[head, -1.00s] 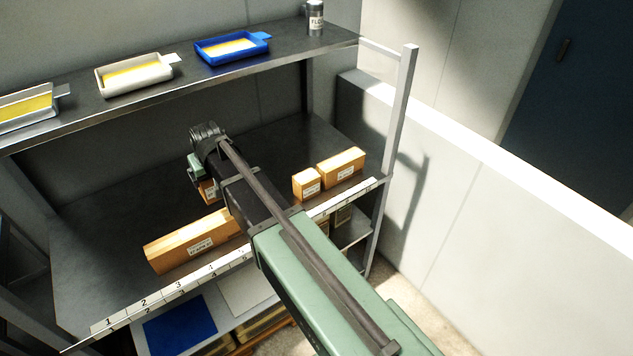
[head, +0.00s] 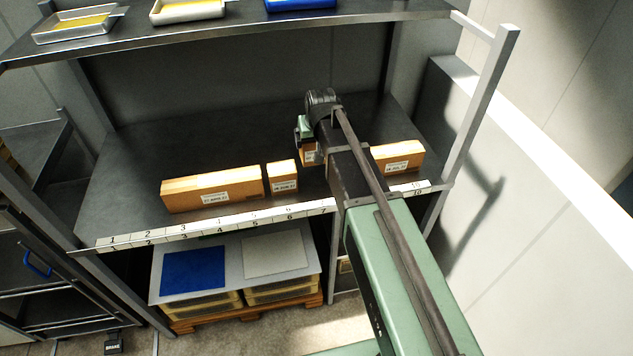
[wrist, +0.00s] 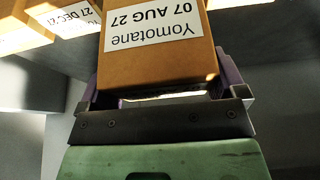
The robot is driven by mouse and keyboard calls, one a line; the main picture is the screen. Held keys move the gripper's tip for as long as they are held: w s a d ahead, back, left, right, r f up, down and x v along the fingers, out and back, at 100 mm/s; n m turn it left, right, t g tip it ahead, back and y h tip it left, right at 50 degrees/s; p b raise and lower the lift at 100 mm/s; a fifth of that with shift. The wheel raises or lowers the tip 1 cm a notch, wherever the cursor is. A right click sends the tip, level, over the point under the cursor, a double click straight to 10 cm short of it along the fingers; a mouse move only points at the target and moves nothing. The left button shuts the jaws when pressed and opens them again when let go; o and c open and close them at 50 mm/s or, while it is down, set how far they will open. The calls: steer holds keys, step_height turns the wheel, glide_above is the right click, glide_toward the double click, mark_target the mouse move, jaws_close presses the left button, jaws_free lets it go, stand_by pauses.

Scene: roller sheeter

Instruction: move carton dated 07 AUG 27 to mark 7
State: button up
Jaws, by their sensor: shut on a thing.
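The carton dated 07 AUG 27 (wrist: 155,45) fills the upper middle of the wrist view, its white label upside down. My gripper (wrist: 160,85) is shut on it, with a purple finger at each side. In the head view the carton (head: 310,155) is mostly hidden by my gripper (head: 306,138) and arm. It is behind and to the right of a small carton (head: 283,178). Mark 7 (head: 323,208) is on the white number strip along the shelf's front edge, just left of my arm. I cannot tell whether the carton touches the shelf.
A long carton (head: 212,190) stands left of the small one, near marks 3 to 5. Another carton (head: 398,157) stands right of my arm, near mark 10. My arm hides the strip between. An upper shelf (head: 240,23) with trays overhangs the back. The shelf's left part is bare.

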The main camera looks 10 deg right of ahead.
step_height(320, 180, down, 11)
steer(key=b, duration=0.8)
steer(key=shift+d, duration=0.1)
steer(key=shift+r, duration=0.35)
steer(key=shift+f, duration=0.2)
steer(key=o, duration=0.7)
steer(key=shift+r, duration=0.1)
